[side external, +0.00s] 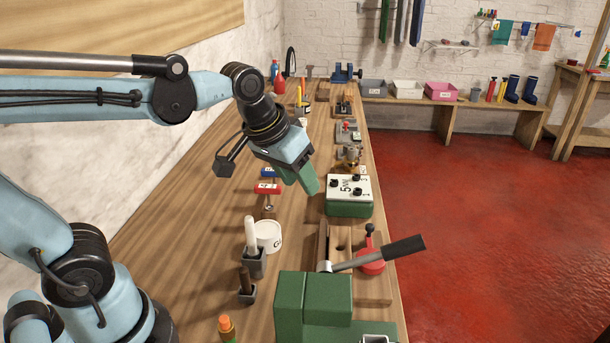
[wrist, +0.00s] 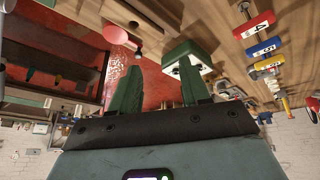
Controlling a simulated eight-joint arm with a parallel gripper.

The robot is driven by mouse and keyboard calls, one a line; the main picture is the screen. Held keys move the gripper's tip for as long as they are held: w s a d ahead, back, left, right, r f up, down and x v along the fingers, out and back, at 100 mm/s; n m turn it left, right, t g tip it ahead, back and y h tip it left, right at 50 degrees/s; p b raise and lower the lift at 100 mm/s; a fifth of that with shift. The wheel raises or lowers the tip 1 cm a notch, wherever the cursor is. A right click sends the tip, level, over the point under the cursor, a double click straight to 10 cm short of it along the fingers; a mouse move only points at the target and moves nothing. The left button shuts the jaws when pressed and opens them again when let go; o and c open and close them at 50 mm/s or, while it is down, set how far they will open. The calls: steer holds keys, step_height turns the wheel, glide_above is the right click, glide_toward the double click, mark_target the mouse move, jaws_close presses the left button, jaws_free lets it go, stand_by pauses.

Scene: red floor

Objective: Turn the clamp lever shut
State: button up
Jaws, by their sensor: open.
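The clamp lever (side external: 404,249) has a black grip on a grey rod. In the side external view it slants up to the right from a pivot on a wooden base (side external: 378,291) near the bench's front edge. A red round part with a black knob (side external: 371,262) is partly behind the rod; the red disc also shows in the wrist view (wrist: 147,29). My gripper (side external: 306,187) is in the air behind and left of the lever, apart from it. In the wrist view its two green fingers (wrist: 160,66) are spread with nothing gripped between them.
A green box with a white top (side external: 349,196) stands close to my gripper's right. A green block (side external: 312,305) is in front of the lever. A white tub (side external: 268,236), holders and coloured tagged blocks (side external: 267,189) stand to the left. Red floor lies beyond the bench edge.

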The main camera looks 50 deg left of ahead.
steer(key=w+d+r+n+g, duration=0.2)
steer(key=w, duration=0.5)
steer(key=n+g, duration=0.2)
steer(key=g, duration=0.1)
glide_toward(370, 225)
step_height(370, 225, down, 8)
steer(key=shift+w+d+f, duration=0.1)
steer(key=shift+w+f, duration=0.05)
steer(key=shift+f, duration=0.05)
jaws_close()
